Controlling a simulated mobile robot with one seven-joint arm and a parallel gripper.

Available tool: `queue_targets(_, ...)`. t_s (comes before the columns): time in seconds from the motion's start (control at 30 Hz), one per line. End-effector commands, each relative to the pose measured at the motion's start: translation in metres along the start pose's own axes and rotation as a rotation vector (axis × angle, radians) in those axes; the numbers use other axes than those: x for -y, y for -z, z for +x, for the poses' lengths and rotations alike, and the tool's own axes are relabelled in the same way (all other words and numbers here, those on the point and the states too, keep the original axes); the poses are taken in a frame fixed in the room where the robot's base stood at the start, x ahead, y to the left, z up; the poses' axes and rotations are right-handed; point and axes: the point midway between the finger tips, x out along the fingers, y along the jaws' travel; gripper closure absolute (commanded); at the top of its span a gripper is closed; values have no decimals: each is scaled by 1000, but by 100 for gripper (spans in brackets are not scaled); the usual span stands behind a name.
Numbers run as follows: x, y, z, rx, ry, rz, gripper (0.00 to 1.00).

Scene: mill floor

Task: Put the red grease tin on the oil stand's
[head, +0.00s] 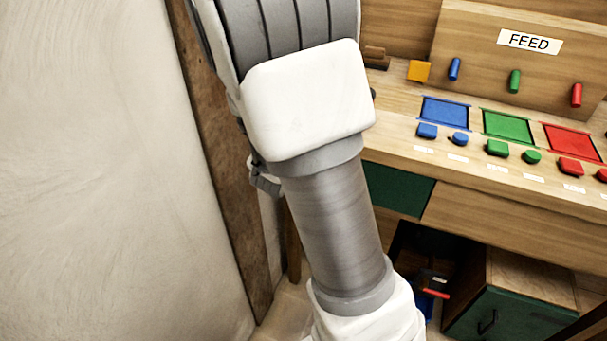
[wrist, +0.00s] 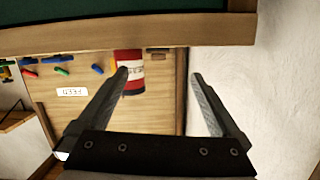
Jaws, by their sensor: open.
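In the wrist view, which looks upside down, my gripper (wrist: 160,73) is open with nothing between its fingers. A red cylinder with a pale label band (wrist: 130,65), which looks like the grease tin, shows beyond the left finger, against the wooden panel. The finger overlaps it in the picture, and I cannot tell how far apart they are. In the head view my arm fills the middle, and neither my gripper nor that tin can be made out. I cannot identify the oil stand in either view.
A wooden desk with a FEED sign (head: 530,41) stands at right, bearing blue (head: 445,112), green (head: 509,125) and red (head: 573,143) squares and several coloured knobs. A green-fronted cabinet (head: 505,315) is below. A pale wall (head: 90,170) stands close at left.

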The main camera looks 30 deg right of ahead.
Motion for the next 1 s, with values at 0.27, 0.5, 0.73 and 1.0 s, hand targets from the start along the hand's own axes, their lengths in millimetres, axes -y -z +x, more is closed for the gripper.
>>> queue_targets(0.27, 70, 6, -72, 381, 388, 57, 0)
queue_targets(0.5, 77, 20, -170, 611, 656, -98, 0)
queue_targets(0.73, 26, 24, -252, 750, 755, -373, 0)
queue_targets(1.0, -47, 23, -296, 826, 682, -621, 0)
